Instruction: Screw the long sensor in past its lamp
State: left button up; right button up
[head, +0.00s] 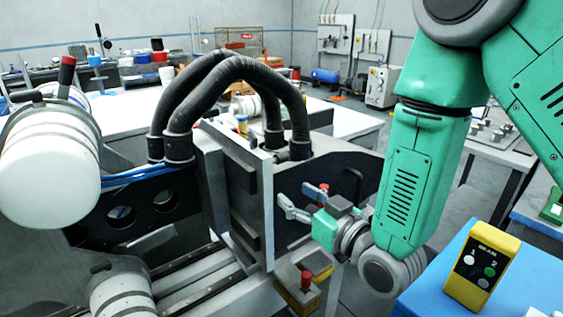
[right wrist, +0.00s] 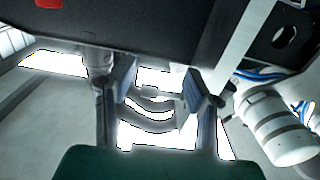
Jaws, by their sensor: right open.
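My right gripper (head: 300,203) is open in front of the dark side panel (head: 290,230) of the machine, fingers pointing left. In the right wrist view its two fingers (right wrist: 160,92) stand apart with nothing held between them. A small red-topped part (head: 323,187) shows right behind the fingers; I cannot tell whether it is the long sensor. No long sensor can be made out clearly. A yellow box marked BEAM (head: 484,268) stands on the blue table at the right, with a green round spot by the 2 and pale spots beside it. My left gripper is not in view.
Thick black hoses (head: 235,75) arch over the machine. A yellow box with a red button (head: 303,280) sits low below my right gripper. The blue table (head: 520,285) lies at the lower right.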

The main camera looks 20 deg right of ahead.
jog(key=s+d+f+b, duration=0.1)
jog(key=s+f+b, duration=0.3)
jog(key=f+b, duration=0.1)
jog(key=shift+s+d+f, duration=0.25)
dwell(0.4)
dwell(0.4)
